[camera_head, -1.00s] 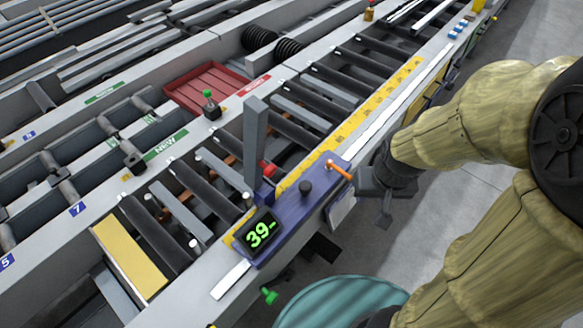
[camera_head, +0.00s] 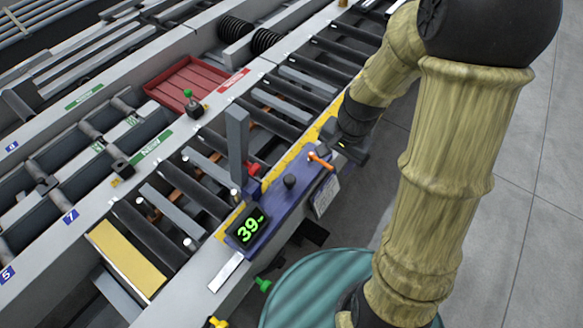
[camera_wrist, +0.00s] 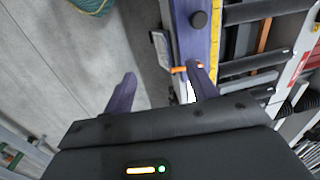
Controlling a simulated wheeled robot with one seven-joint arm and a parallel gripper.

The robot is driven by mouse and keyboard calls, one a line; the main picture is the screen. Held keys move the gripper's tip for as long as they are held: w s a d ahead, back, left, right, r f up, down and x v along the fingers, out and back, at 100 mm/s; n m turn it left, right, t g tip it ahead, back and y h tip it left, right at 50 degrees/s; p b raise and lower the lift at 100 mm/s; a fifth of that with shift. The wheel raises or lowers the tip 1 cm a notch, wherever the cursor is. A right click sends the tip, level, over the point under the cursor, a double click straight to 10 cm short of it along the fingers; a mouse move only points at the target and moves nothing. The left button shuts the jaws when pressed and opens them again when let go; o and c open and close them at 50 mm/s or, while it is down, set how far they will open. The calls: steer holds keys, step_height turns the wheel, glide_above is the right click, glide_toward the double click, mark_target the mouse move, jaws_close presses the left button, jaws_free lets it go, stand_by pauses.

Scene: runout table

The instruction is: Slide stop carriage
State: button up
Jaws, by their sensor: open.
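The stop carriage (camera_head: 275,207) is a blue-purple block on the rail at the table's near edge, with a green "39" display (camera_head: 247,228), a black knob (camera_head: 290,181), an orange lever (camera_head: 320,160) and an upright grey stop plate (camera_head: 237,145). A red knob (camera_head: 252,168) sits by the plate's foot. My gripper (camera_head: 350,150) is at the carriage's far end, partly hidden by my arm. In the wrist view my gripper (camera_wrist: 161,84) is open and empty. Its right finger is close beside the orange lever (camera_wrist: 180,69); I cannot tell whether they touch.
A yellow scale strip (camera_head: 300,158) runs along the rail beside dark rollers (camera_head: 150,235). A red tray (camera_head: 193,84) lies across the table. A teal round object (camera_head: 320,290) stands below the near edge. Grey floor (camera_head: 530,200) is open at right.

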mark_target(290, 178)
steer(key=w+a+f+m+g+y+p, duration=0.1)
steer(key=w+a+m+y+p, duration=0.2)
steer(key=w+m+p, duration=0.2)
steer(key=w+m, duration=0.2)
steer(key=m, duration=0.2)
steer(key=shift+a+g+p, duration=0.3)
steer(key=shift+a+p, duration=0.1)
steer(key=p+x, duration=0.4)
steer(key=x, duration=1.3)
steer(key=shift+w+f, duration=0.1)
steer(key=shift+f, duration=0.15)
steer(key=shift+c, duration=0.5)
jaws_close()
steer(key=shift+w, duration=0.1)
